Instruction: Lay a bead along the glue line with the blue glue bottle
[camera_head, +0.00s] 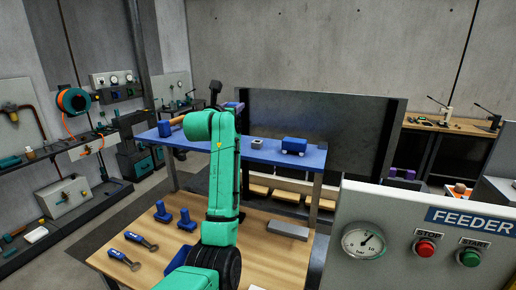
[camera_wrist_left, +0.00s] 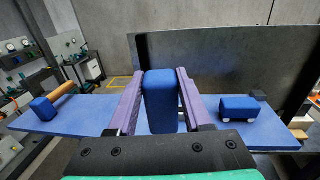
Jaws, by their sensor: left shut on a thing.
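My left gripper (camera_wrist_left: 160,105) has purple fingers and is shut on a blue, round-edged body (camera_wrist_left: 161,95), which looks like the blue glue bottle. It stands upright between the fingers, and its nozzle cannot be made out. In the head view only a bit of the purple gripper (camera_head: 234,105) shows behind my green arm, above the blue shelf (camera_head: 260,152), and the held thing is hidden there. I cannot make out a glue line in either view. My right gripper is not in view.
A blue block with white feet (camera_head: 294,145) stands on the shelf's right; a blue-headed mallet (camera_wrist_left: 43,108) lies at its left. The wooden table (camera_head: 262,262) below holds blue knobbed tools (camera_head: 162,212), blue-handled tools (camera_head: 121,258) and a grey bar (camera_head: 288,230). A feeder panel (camera_head: 400,245) stands front right.

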